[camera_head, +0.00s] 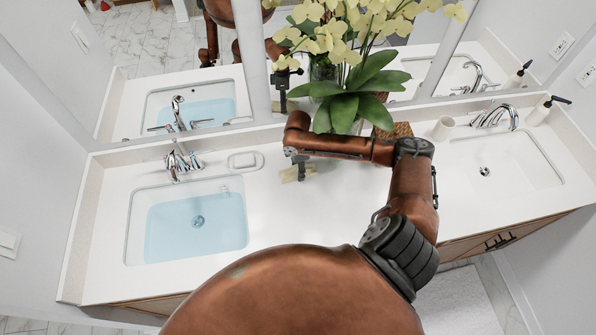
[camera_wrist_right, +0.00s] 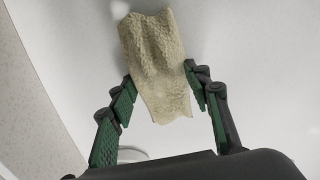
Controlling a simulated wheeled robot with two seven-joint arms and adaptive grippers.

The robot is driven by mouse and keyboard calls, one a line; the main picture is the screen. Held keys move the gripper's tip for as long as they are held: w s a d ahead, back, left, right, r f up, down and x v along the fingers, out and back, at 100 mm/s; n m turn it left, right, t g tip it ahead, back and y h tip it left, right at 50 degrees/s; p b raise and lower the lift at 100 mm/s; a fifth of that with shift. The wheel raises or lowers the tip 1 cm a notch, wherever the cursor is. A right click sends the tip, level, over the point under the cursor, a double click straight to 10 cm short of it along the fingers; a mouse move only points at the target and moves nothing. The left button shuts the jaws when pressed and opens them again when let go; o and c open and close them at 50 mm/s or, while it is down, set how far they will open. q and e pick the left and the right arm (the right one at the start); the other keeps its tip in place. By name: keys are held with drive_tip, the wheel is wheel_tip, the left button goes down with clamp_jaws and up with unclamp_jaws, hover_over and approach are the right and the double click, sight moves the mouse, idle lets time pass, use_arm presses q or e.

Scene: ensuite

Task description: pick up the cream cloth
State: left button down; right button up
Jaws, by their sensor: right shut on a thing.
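The cream cloth (camera_head: 292,174) is a small, pale, textured piece at the middle of the white counter, just right of the soap dish. My right arm reaches over the counter from the right, and its gripper (camera_head: 301,167) is at the cloth, partly covering it. In the right wrist view the cloth (camera_wrist_right: 155,55) is between the two green-padded fingers of the right gripper (camera_wrist_right: 161,80), which is shut on it. I cannot tell whether the cloth touches the counter. My left gripper is not in view.
A water-filled sink (camera_head: 197,222) is at left, an empty sink (camera_head: 505,165) at right. A soap dish (camera_head: 246,161) lies near the cloth. A flower vase with broad leaves (camera_head: 350,95) stands behind my arm, beside a woven box (camera_head: 400,130) and a cup (camera_head: 443,128). Mirrors line the back.

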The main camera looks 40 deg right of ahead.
drive_tip(key=c, duration=0.4)
drive_tip(key=shift+r, duration=0.55)
drive_tip(key=s+a+r, duration=0.2)
drive_tip(key=a+r, duration=0.2)
drive_tip(key=s+a+r, duration=0.3)
drive_tip(key=r, duration=0.1)
drive_tip(key=s+a+r, duration=0.3)
drive_tip(key=a+r, duration=0.1)
drive_tip(key=shift+a+b, duration=0.3)
drive_tip(key=shift+b, duration=0.1)
